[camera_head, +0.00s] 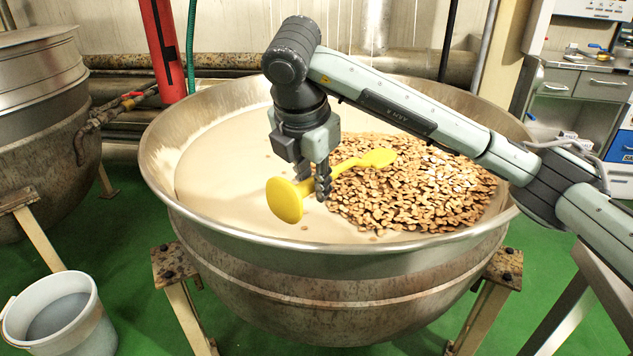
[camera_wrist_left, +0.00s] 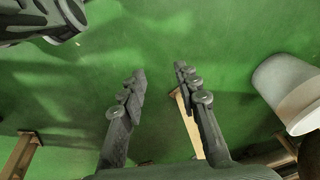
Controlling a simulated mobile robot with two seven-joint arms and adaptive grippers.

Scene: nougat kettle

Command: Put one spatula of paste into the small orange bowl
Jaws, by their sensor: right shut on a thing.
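My right gripper (camera_head: 322,188) is shut on a yellow spatula (camera_head: 285,200) above the open kettle (camera_head: 330,262). The spatula is tilted, with a broad round end at the lower left and a flatter end at the upper right. I cannot tell whether any paste is on it. Pale paste (camera_head: 225,165) fills the left and front of the kettle, and a heap of brown nuts (camera_head: 425,190) lies on the right. My left gripper (camera_wrist_left: 160,72) is open and empty above the green floor in the left wrist view. I see no small orange bowl.
A white bucket (camera_head: 98,325) stands on the floor at the lower left; it also shows in the left wrist view (camera_wrist_left: 278,85). Another kettle (camera_head: 40,130) stands at the left. A red post (camera_head: 163,50) and pipes are behind. Drawers (camera_head: 578,85) stand at the far right.

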